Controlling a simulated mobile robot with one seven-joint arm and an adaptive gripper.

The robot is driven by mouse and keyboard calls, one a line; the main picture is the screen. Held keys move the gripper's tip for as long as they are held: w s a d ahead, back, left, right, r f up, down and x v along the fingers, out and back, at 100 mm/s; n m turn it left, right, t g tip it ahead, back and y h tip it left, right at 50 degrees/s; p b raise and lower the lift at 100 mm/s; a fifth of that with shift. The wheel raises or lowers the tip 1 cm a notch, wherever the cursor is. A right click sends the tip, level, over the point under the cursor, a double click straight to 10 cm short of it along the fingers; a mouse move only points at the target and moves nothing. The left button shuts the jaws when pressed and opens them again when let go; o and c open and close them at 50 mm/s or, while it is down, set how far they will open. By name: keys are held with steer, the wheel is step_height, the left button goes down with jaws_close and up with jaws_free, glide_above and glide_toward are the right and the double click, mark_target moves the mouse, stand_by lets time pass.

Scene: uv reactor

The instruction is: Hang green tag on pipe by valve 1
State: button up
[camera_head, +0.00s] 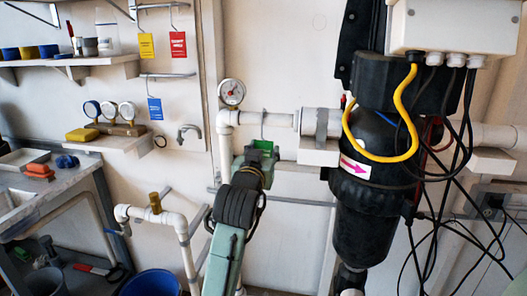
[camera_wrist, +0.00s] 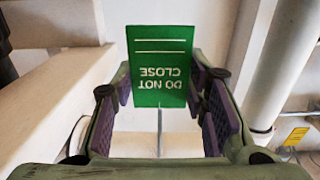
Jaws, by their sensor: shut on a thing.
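The green tag (camera_head: 264,146) is held in my gripper (camera_head: 260,158) in the head view, just below a white horizontal pipe (camera_head: 280,119). In the wrist view the tag (camera_wrist: 160,85) reads "DO NOT CLOSE" upside down, between the purple-padded fingers of my gripper (camera_wrist: 160,115). Its thin wire hook (camera_head: 263,124) rises in front of the pipe in the head view. I cannot tell whether the hook is over the pipe or only in front of it. A brass-coloured valve (camera_head: 155,203) sits on a lower pipe at left; no valve number is readable.
A gauge (camera_head: 231,92) tops the vertical pipe close left of my gripper. A black reactor (camera_head: 365,215) with a yellow cable (camera_head: 383,158) stands to the right. Yellow (camera_head: 146,46), red (camera_head: 178,44) and blue (camera_head: 155,109) tags hang on wall rails at left.

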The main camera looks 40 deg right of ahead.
steer(key=o, duration=1.1)
